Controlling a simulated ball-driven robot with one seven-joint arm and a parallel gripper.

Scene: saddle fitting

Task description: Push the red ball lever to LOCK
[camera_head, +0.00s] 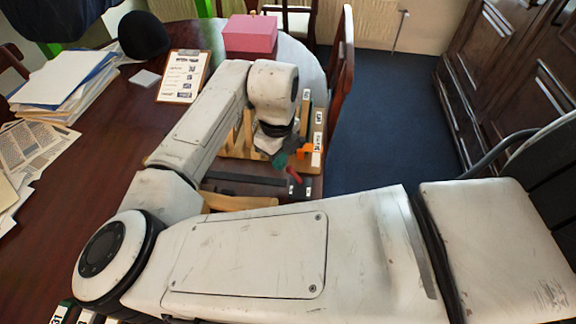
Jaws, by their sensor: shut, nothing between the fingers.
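A small red part (292,171), which looks like the red ball lever, shows at the right end of the wooden fixture (312,160). Small white labels (318,117) sit along the fixture, too small to read, so I cannot tell which marks LOCK. My gripper (283,152) points down over the fixture, just above and left of the red part. It is shut and empty. Its fingertips are hard to make out, and I cannot tell whether they touch the lever. My arm hides much of the fixture.
An orange part (305,148) and a teal part (280,160) sit close to the red part. A pink box (250,34), a clipboard (184,76) and paper stacks (65,80) lie on the table. A wooden chair (342,70) stands close on the right.

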